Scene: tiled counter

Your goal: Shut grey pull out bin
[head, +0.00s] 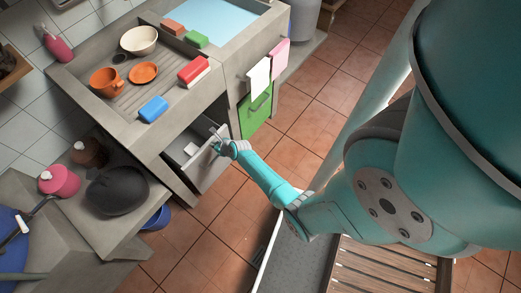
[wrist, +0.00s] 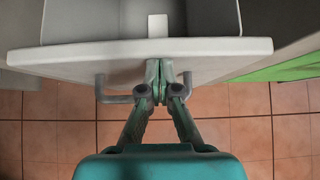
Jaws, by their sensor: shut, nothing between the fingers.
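The grey pull-out bin (head: 205,168) stands partly out of the counter front, below the drying board. In the wrist view its pale front panel (wrist: 222,49) spans the picture, with the grey inside behind it and a small white thing (wrist: 158,26) in it. A bar handle (wrist: 103,88) sits on the panel's outer face. My gripper (wrist: 158,86) is shut and empty at the middle of the front panel, by the handle; it also shows at the bin's front in the head view (head: 224,147). I cannot tell whether the fingertips touch the panel.
A green door (head: 256,110) with hanging towels (head: 259,78) is right of the bin. A lower counter (head: 125,215) with a dark rounded thing (head: 117,190) stands to the left. A blue bucket (head: 158,219) is on the floor below. Tiled floor (head: 232,215) is open in front.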

